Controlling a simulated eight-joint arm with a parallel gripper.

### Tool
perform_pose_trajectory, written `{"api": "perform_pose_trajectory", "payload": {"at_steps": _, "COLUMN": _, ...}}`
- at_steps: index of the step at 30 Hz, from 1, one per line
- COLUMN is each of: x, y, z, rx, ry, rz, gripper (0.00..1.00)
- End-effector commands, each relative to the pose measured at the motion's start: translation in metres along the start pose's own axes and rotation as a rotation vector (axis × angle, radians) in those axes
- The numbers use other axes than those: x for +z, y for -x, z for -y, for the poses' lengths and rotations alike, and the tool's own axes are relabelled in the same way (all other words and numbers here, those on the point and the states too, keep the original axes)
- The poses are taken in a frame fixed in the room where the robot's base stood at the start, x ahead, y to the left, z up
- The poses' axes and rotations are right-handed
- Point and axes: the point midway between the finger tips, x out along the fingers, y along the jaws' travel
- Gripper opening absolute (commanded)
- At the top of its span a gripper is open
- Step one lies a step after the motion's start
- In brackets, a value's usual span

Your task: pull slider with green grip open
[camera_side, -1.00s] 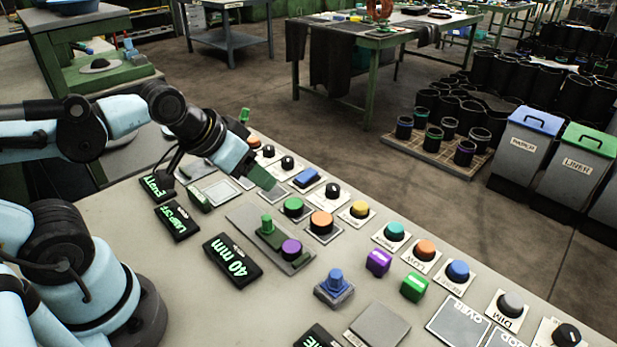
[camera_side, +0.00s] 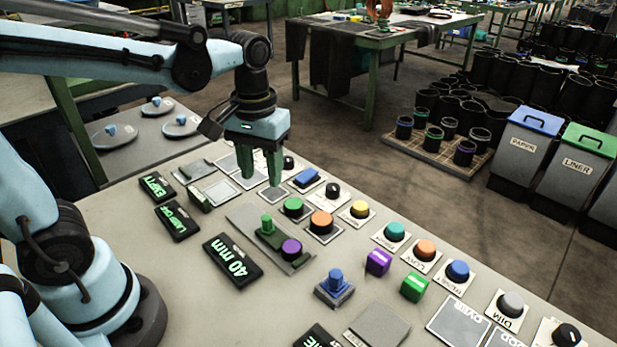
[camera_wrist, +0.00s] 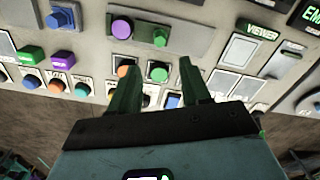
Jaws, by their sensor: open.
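The slider with the green grip (camera_side: 267,225) sits on a long grey plate (camera_side: 243,217) in the side view, its upright green post above a dark green base. A purple round knob (camera_side: 291,249) stands at the plate's near right end. The wrist view shows the green grip (camera_wrist: 160,38) near the top, beside the purple knob (camera_wrist: 121,29). My gripper (camera_side: 262,172) is open and empty, pointing down over the panel, apart from the grip and up-picture of it. Its two green fingers (camera_wrist: 160,70) frame a green button (camera_wrist: 159,73) in the wrist view.
Green (camera_side: 293,206), orange (camera_side: 321,221) and yellow (camera_side: 360,209) buttons stand close by. A 40 mm display (camera_side: 232,261) lies left of the slider plate. A blue-gripped control (camera_side: 335,284) and purple (camera_side: 378,262) and green (camera_side: 414,287) blocks stand to the right.

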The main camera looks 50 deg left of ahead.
Motion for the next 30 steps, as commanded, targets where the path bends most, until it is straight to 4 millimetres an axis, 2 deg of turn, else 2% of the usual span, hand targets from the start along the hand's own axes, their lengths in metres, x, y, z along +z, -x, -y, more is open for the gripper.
{"api": "perform_pose_trajectory", "payload": {"at_steps": 5, "x": 0.0, "y": -0.014, "z": 0.0, "rx": 0.0, "ry": 0.0, "rz": 0.001, "gripper": 0.47}}
{"api": "perform_pose_trajectory", "payload": {"at_steps": 24, "x": 0.0, "y": -0.094, "z": 0.0, "rx": 0.001, "ry": -0.002, "rz": -0.001, "gripper": 0.47}}
{"api": "perform_pose_trajectory", "payload": {"at_steps": 30, "x": 0.0, "y": -0.112, "z": 0.0, "rx": 0.001, "ry": -0.002, "rz": -0.002, "gripper": 0.47}}
